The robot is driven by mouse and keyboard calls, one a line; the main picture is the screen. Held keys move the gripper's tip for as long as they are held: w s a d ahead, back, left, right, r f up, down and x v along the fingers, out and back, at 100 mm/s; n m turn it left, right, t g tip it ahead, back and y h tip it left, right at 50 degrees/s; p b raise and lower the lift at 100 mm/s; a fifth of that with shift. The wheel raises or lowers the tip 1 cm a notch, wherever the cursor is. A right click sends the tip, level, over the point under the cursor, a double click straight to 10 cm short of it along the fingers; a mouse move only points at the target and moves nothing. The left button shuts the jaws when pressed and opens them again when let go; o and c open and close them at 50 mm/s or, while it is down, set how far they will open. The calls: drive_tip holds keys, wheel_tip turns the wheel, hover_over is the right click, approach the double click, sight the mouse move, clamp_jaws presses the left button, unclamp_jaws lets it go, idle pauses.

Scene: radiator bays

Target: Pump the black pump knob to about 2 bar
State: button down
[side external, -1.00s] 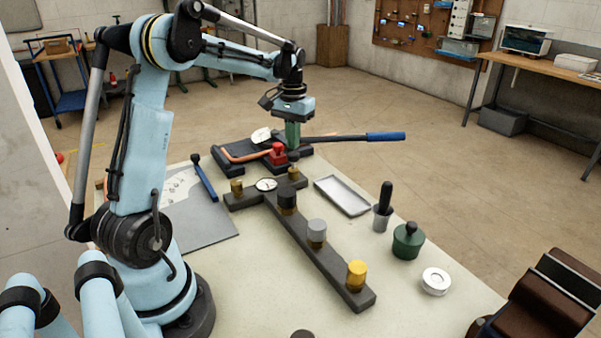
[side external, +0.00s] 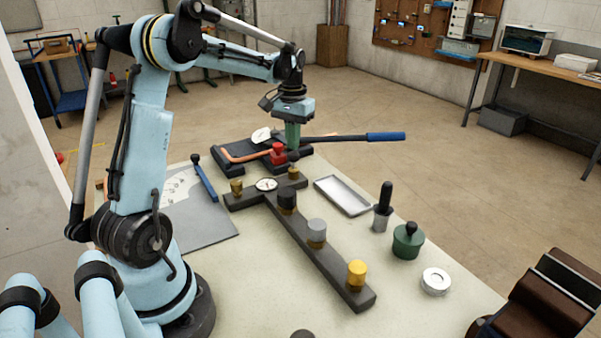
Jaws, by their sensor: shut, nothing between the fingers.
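My gripper (side external: 292,146) is shut and empty, pointing straight down over the far end of the dark manifold bar (side external: 325,262). Directly under its fingertips is a small black knob (side external: 293,156) above a brass fitting (side external: 294,173). The fingertips are at or very near the knob's top; I cannot tell whether they touch. A round white gauge (side external: 266,184) sits on the bar just left of the brass fitting. Its needle is too small to read. Black (side external: 287,197), grey (side external: 317,227) and yellow (side external: 357,270) caps stand along the bar.
Behind the bar are a red valve (side external: 278,151), a copper pipe (side external: 243,155), another dial (side external: 261,135) and a blue-handled lever (side external: 385,136). A metal tray (side external: 342,196), a green pot (side external: 408,243) and a white ring (side external: 435,281) stand to the right.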

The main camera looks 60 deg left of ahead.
drive_tip(key=shift+f, duration=0.6)
drive_tip(key=shift+f, duration=0.9)
drive_tip(key=shift+r, duration=1.85)
drive_tip(key=w+a+r, duration=0.3)
drive_tip(key=w+r, duration=0.2)
drive_tip(key=w, duration=0.4)
